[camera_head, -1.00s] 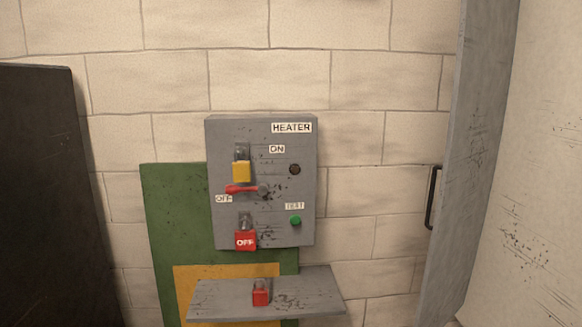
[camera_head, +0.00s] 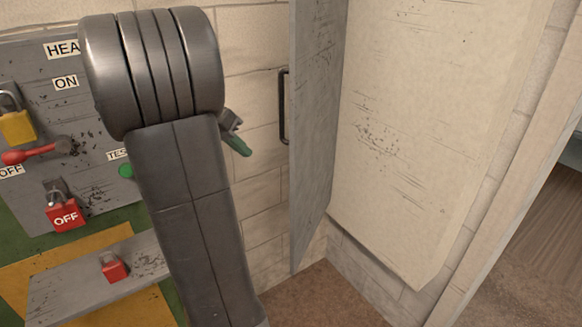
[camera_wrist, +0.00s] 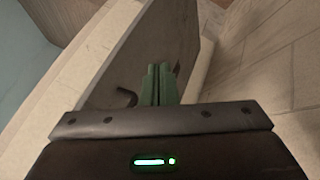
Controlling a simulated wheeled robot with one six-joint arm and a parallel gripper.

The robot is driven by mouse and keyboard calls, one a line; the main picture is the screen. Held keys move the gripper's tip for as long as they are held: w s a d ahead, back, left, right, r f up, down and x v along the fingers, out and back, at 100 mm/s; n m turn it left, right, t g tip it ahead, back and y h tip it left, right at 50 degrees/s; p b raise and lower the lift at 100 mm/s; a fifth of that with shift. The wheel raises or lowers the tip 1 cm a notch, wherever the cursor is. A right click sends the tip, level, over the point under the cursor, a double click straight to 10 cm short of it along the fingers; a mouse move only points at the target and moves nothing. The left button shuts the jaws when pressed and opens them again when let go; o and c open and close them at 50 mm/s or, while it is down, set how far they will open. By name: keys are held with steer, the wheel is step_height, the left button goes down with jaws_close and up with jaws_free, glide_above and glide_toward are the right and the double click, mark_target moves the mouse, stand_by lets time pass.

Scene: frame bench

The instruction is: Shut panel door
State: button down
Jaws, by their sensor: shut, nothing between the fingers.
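The grey panel door (camera_head: 312,150) stands upright at a steep angle to the brick wall in the head view, with a black bar handle (camera_head: 284,107) on its left side. My gripper (camera_head: 240,146) has green fingers, shut and empty. It is left of the door and a little below the handle, apart from both in the head view. In the wrist view the door (camera_wrist: 150,45) rises behind the shut fingers (camera_wrist: 160,84), with the handle (camera_wrist: 125,97) just left of them. My arm hides part of the heater panel.
The grey heater panel (camera_head: 95,130) is at left, with a yellow padlock (camera_head: 17,126), a red padlock (camera_head: 63,212) and a red lever (camera_head: 28,154). A shelf (camera_head: 70,285) below holds another red padlock (camera_head: 114,267). A beige board (camera_head: 430,120) is right of the door.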

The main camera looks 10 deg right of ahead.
steer(key=s+d+f+p, duration=0.2)
steer(key=d+f, duration=0.5)
steer(key=d, duration=0.2)
steer(key=shift+s+f, duration=0.25)
steer(key=shift+f, duration=0.15)
